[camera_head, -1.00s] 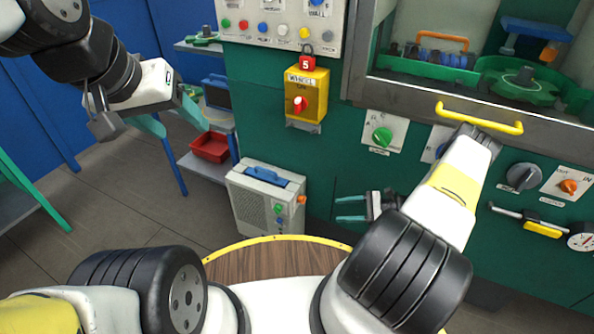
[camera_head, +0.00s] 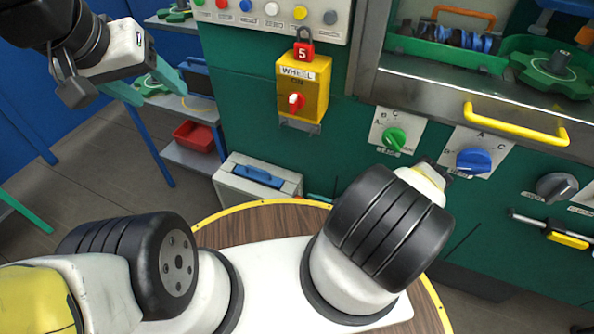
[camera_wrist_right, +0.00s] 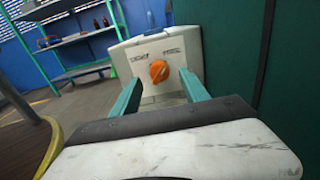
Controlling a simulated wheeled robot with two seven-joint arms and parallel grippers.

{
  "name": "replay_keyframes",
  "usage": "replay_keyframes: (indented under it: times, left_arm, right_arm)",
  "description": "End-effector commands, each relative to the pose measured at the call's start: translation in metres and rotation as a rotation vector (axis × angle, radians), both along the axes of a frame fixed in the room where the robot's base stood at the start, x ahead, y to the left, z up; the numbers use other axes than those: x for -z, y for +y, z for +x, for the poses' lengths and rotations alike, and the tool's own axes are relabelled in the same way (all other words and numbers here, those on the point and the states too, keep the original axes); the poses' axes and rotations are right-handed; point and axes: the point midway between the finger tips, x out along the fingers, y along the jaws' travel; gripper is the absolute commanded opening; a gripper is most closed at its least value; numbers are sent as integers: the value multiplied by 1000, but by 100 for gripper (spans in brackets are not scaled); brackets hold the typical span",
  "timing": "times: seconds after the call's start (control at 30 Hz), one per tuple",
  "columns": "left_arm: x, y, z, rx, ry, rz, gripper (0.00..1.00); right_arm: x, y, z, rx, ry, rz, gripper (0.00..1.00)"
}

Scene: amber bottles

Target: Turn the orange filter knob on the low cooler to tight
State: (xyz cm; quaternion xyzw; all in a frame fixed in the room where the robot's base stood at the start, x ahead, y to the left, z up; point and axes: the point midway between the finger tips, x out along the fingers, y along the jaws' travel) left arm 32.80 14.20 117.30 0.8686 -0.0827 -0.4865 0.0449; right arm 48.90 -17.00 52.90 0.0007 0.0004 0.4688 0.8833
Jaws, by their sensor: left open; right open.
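The low cooler is a pale grey box (camera_head: 226,187) with a blue top handle, partly hidden behind my base in the head view. In the right wrist view its panel (camera_wrist_right: 185,45) faces me. The orange filter knob (camera_wrist_right: 159,71) sits on that panel between two small printed labels, too blurred to read. My right gripper (camera_wrist_right: 159,80) is open, its two teal fingers pointing at the panel on either side of the knob in the picture. I cannot tell whether they touch it. My left gripper (camera_head: 152,88) is open and empty, high at the left, away from the cooler.
A green machine wall stands close beside the cooler, with a yellow switch box (camera_head: 302,88), a green knob (camera_head: 394,139), a blue knob (camera_head: 474,161) and a yellow handle (camera_head: 515,124). A shelf with a red bin (camera_head: 195,135) is behind left. Grey floor lies open at the left.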

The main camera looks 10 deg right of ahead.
Motion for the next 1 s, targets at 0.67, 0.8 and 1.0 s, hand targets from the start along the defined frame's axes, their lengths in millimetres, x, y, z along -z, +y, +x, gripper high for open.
replay_keyframes:
  times: [0.67,0.8,1.0]
  left_arm:
    - [0,0,0,0,1,0,61]
    - [0,0,0,0,0,0,61]
    - [0,0,0,0,0,0,61]
  right_arm:
    - [0,25,17,0,-1,-1,30]
    - [0,25,17,0,0,-1,2]
    - [0,25,17,0,-5,-3,0]
